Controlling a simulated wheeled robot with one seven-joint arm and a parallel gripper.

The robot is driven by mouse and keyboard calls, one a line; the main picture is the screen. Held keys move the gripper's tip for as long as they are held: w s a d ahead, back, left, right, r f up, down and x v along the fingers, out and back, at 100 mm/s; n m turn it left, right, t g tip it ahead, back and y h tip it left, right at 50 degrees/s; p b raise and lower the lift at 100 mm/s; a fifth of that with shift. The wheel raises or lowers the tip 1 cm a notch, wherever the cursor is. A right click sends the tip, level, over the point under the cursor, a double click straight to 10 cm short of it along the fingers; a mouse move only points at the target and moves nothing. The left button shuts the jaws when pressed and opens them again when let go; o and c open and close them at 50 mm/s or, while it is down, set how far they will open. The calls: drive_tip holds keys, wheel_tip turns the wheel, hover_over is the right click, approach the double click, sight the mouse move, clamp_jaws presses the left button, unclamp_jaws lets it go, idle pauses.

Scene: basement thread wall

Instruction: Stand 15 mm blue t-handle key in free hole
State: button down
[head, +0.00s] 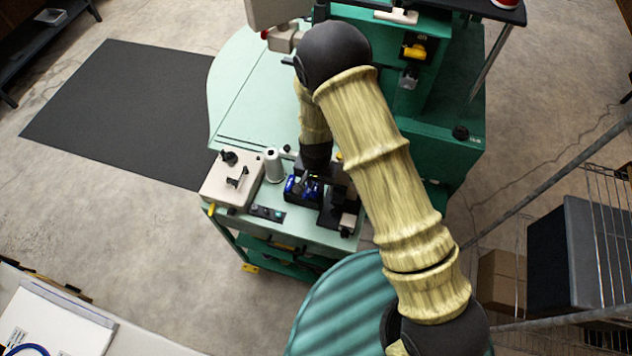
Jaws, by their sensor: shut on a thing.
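My gripper (309,184) is small and dark in the head view, at the end of my arm over the front of the green table. It is shut on a blue t-handle key, but its fingers and the key's shaft are too small and dark to make out. Blue handles (290,184) show at a dark holder block (301,197) just below the gripper. I cannot tell which blue part is the held key, or whether it touches the block. The free hole is not discernible.
A beige box (231,181) with black knobs and a grey thread cone (273,165) stand left of the holder. A small dark switch panel (267,212) lies in front. A dark item with a pale end (347,222) is at right. The green table top (245,95) behind is mostly clear.

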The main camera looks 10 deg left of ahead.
drive_tip(key=shift+f+b, duration=0.65)
drive_tip(key=shift+f, duration=0.15)
drive_tip(key=c, duration=1.3)
unclamp_jaws()
drive_tip(key=shift+o, duration=0.2)
drive_tip(key=shift+r, duration=0.15)
drive_tip(key=shift+r, duration=0.6)
wheel_tip(320, 180, up, 16)
drive_tip(key=b, duration=0.3)
drive_tip(key=shift+s, duration=0.15)
